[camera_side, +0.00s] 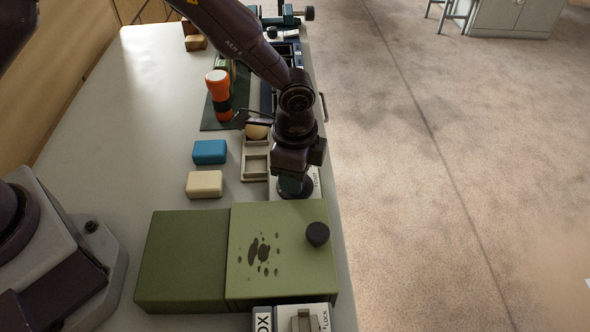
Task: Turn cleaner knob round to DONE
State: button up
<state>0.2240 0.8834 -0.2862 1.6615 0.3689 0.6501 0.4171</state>
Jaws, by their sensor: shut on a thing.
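My gripper (294,178) points down and is shut on a dark round knob (294,191) at the right side of the table. The knob sits on a pale panel (315,186) just behind the green box. Small lettering shows on the panel to the right of the knob, partly covered and too small to read surely. The gripper and wrist hide the top of the knob, so I cannot tell which way it points.
A green box (282,285) with a black knob (318,234) stands in front of my gripper. A blue block (210,152) and a cream block (204,184) lie to the left. An orange-topped cylinder (218,85) stands farther back. The table's left part is clear.

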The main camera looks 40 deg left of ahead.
jog(key=m, duration=1.4)
jog(key=shift+m, duration=0.4)
jog(key=m, duration=0.3)
jog(key=shift+m, duration=0.3)
jog(key=m, duration=0.3)
jog(key=shift+m, duration=0.3)
jog(key=m, duration=0.3)
jog(key=shift+m, duration=2.1)
